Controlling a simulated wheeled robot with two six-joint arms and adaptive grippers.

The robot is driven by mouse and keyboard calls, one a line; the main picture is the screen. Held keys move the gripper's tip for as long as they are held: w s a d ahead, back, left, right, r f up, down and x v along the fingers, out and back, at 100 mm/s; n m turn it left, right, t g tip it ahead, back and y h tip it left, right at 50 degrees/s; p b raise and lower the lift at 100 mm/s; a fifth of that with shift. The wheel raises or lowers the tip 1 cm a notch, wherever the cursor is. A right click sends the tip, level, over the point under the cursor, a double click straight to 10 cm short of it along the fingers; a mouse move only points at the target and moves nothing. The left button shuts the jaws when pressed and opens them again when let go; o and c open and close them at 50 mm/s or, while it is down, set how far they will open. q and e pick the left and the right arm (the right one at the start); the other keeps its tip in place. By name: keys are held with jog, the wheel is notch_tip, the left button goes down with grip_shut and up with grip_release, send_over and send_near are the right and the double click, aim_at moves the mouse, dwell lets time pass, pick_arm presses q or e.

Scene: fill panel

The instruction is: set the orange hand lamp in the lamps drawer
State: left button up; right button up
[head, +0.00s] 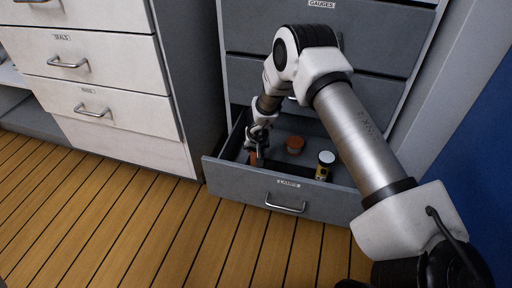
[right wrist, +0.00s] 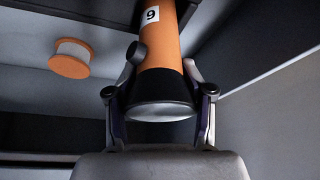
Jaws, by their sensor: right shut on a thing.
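The orange hand lamp (right wrist: 160,48) is gripped near its black head in the right wrist view. It has a white number label and a dark knob on its side. In the head view the lamp (head: 253,158) shows small below my right gripper (head: 259,139). My right gripper (right wrist: 158,82) is shut on it, a finger on each side. The lamps drawer (head: 245,183) is pulled open, and the lamp is inside its left part. Whether the lamp touches the drawer floor I cannot tell. My left gripper is not in view.
An orange-brown round thing (head: 295,145) and a yellow-and-black can with a white top (head: 325,165) stand in the drawer. An orange spool with a white band (right wrist: 72,59) shows in the right wrist view. Closed gauges drawer (head: 300,22) above; white drawer cabinet (head: 120,110) left.

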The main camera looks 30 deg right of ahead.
jog(key=shift+s+f, duration=0.2)
jog(key=shift+f, duration=0.15)
jog(key=o, duration=1.5)
jog(key=shift+f, duration=0.1)
jog(key=shift+c, duration=0.2)
jog(key=shift+a+r, duration=0.1)
jog(key=shift+r, duration=0.15)
jog(key=p+v, duration=0.5)
jog(key=v, duration=0.7)
jog(key=shift+r+p, duration=0.3)
jog(key=shift+p, duration=0.05)
jog(key=shift+w, duration=0.1)
